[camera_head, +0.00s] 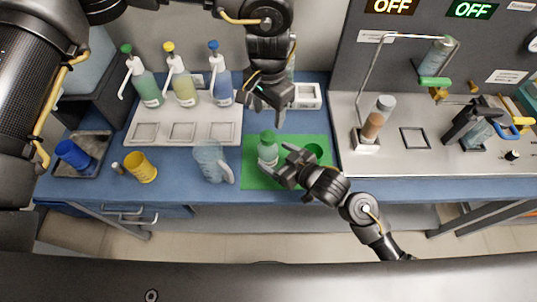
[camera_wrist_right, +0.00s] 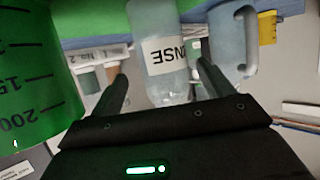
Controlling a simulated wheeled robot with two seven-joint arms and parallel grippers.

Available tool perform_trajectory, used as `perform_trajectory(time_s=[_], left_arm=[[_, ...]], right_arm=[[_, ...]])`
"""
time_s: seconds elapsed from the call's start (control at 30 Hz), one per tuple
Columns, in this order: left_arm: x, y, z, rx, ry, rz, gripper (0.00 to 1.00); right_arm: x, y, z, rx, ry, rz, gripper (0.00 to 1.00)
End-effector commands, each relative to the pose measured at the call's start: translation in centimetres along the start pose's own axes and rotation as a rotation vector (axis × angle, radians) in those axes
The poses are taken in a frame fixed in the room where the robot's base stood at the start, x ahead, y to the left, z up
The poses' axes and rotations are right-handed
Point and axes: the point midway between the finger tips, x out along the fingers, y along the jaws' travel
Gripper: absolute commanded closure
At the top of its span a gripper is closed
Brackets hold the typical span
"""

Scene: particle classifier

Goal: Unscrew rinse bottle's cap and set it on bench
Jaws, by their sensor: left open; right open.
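My right gripper (camera_head: 281,166) is open at the bottle's right side. In the right wrist view the bottle (camera_wrist_right: 160,22), with a label reading "NSE", lies between or just beyond the open right fingers (camera_wrist_right: 162,72). Whether they touch it I cannot tell. The cap is not seen in that view.
A green graduated beaker (camera_wrist_right: 35,75) stands close beside my right gripper. A clear jug (camera_head: 210,160) stands left of the mat, with a yellow cup (camera_head: 141,168) farther left. The blue bench front (camera_head: 225,192) has some bare room.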

Motion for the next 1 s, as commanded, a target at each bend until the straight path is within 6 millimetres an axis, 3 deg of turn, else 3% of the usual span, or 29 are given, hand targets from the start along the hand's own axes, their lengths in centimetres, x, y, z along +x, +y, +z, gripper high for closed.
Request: perform_trajectory(time_s=[0.1,0.3,0.73,1.0], left_arm=[[0.0,0.0,0.1,0.0,0.0,0.0,0.46],[-0.1,-0.1,0.1,-0.001,0.001,-0.001,0.46],[-0.1,-0.1,0.1,-0.002,0.001,-0.001,0.46],[-0.1,-0.1,0.1,-0.002,0.001,-0.001,0.46]], right_arm=[[2.1,-0.1,0.0,0.001,0.0,-0.003,0.2],[4.6,-0.1,0.0,0.0,0.0,-0.003,0.2],[5.5,-0.2,0.0,-0.002,0.0,-0.004,0.2],[5.5,-0.2,0.0,-0.002,0.0,-0.004,0.54]])
